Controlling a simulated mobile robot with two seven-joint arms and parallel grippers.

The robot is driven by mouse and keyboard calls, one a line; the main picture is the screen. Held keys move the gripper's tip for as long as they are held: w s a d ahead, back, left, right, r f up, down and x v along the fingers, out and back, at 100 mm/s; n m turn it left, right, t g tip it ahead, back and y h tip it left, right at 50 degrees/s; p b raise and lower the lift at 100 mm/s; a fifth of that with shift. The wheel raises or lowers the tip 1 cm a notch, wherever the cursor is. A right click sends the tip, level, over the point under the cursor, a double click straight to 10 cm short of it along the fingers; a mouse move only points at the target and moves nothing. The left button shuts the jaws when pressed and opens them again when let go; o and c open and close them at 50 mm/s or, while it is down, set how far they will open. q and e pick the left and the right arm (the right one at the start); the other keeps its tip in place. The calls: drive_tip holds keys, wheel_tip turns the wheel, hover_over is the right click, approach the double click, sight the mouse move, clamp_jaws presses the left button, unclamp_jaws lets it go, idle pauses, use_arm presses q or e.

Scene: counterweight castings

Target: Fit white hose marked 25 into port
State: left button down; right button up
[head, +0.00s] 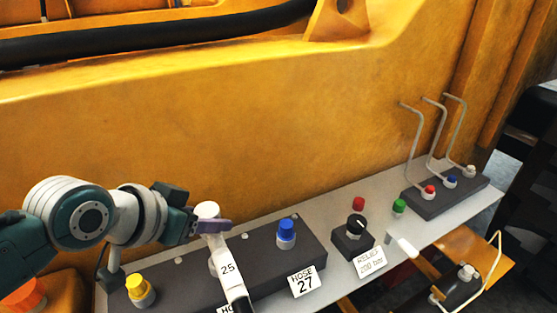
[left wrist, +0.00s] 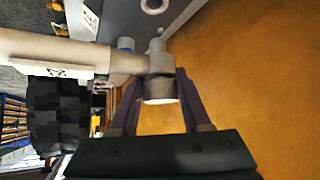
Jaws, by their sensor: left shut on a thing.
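The white hose marked 25 (head: 228,270) has a white elbow fitting at its upper end. My left gripper (head: 213,227) is shut on that fitting, over the long dark block (head: 265,258) by the yellow wall. In the left wrist view the hose (left wrist: 70,48) comes in from the left, and its end fitting (left wrist: 160,86) sits between the purple fingers (left wrist: 158,104). The port under the hose is hidden, so I cannot tell whether the fitting touches it. A label behind the hose shows only "HO". My right gripper is not in view.
On the same block stand a yellow cap (head: 140,290) and a blue cap (head: 286,232), with a "HOSE 27" label (head: 303,282) in front. The yellow wall (head: 200,140) rises close behind.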

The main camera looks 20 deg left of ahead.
sight(203, 237)
use_arm(q)
drive_tip(key=shift+f+b, duration=1.55)
drive_tip(key=shift+f, duration=0.7)
drive_tip(key=shift+w+p, duration=0.1)
drive_tip(key=shift+p, duration=0.45)
drive_tip(key=shift+f+b, duration=1.45)
drive_tip(key=shift+f, duration=0.35)
drive_tip(key=shift+c, duration=1.4)
unclamp_jaws()
drive_tip(key=p+v, duration=0.2)
drive_tip(key=v, duration=0.8)
drive_tip(key=shift+p, duration=0.35)
